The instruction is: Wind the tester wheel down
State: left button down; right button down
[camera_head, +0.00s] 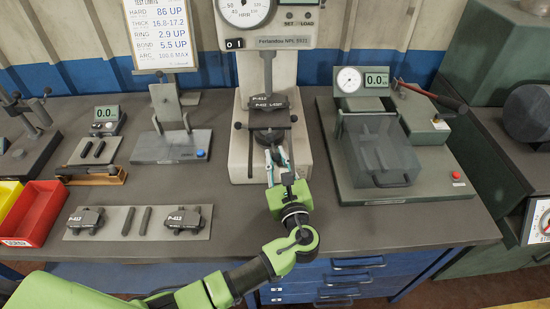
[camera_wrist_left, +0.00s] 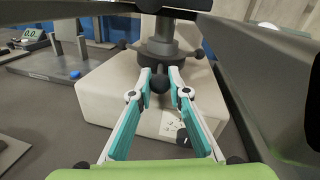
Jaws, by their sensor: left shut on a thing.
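The hardness tester (camera_head: 240,150) stands at the middle of the bench, with a dial on top. A dark brake shoe marked P-412 (camera_head: 269,103) sits on its support. The tester wheel (camera_wrist_left: 166,48) is the dark hub with knobbed spokes on the column below; in the head view my gripper partly hides it. My left gripper (camera_head: 277,155) reaches in from the front. In the left wrist view its fingertips (camera_wrist_left: 160,76) are closed around a dark round knob (camera_wrist_left: 160,84) at the front of the wheel. My right gripper is in neither view.
A grey fixture with a lever and clear cover (camera_head: 375,150) stands close on the right. A stand with a blue button (camera_head: 170,150) is left. A plate with two more brake shoes (camera_head: 135,232) lies front left, near a red bin (camera_head: 35,212).

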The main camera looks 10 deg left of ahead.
pick_arm(q)
jog(key=c, duration=1.9)
grip_release()
jog(key=v, duration=1.2)
